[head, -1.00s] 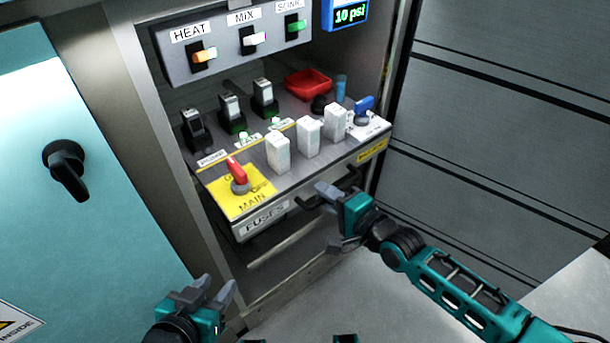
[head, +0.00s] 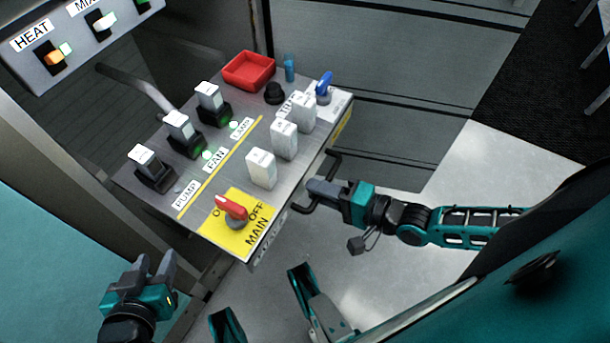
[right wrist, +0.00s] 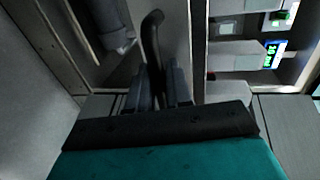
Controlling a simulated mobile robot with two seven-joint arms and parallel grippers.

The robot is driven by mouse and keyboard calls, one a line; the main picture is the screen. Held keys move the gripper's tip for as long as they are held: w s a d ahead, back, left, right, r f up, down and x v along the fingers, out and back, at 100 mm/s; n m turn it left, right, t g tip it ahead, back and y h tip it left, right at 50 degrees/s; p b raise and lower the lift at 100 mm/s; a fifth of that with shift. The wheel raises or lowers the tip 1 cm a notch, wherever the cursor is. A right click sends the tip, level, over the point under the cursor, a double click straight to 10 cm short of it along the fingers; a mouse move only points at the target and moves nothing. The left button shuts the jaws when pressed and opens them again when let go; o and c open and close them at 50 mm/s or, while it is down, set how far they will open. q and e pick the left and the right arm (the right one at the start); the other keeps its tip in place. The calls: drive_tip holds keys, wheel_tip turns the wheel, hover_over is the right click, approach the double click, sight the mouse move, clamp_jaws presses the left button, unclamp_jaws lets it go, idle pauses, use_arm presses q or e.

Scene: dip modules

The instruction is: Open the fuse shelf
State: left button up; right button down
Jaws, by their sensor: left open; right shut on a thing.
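The fuse shelf (head: 205,222) is a grey metal drawer standing well out of its cabinet. Its top carries a red MAIN switch (head: 232,208) on a yellow plate, several white fuse blocks (head: 261,168) and black sockets with modules (head: 180,130). The lever of the MAIN switch points toward the upper left. A black bar handle (head: 332,165) is on the shelf's front. My right gripper (head: 318,190) is shut on the handle, which also shows between the fingers in the right wrist view (right wrist: 152,35). My left gripper (head: 155,268) is open and empty, left of the shelf.
A switch panel (head: 65,45) with HEAT and MIX switches is above the shelf at the upper left. A red tray (head: 248,70) and a blue cylinder (head: 289,68) are at the shelf's back. A teal cabinet door (head: 60,270) is at the left. Clear floor lies at the right.

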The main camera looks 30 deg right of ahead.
drive_tip(key=shift+s+d, duration=0.25)
drive_tip(key=shift+s, duration=0.05)
drive_tip(key=c, duration=1.2)
unclamp_jaws()
drive_tip(key=shift+c, duration=0.2)
drive_tip(key=p+v, duration=0.2)
drive_tip(key=v, duration=1.1)
drive_tip(key=shift+a, duration=0.1)
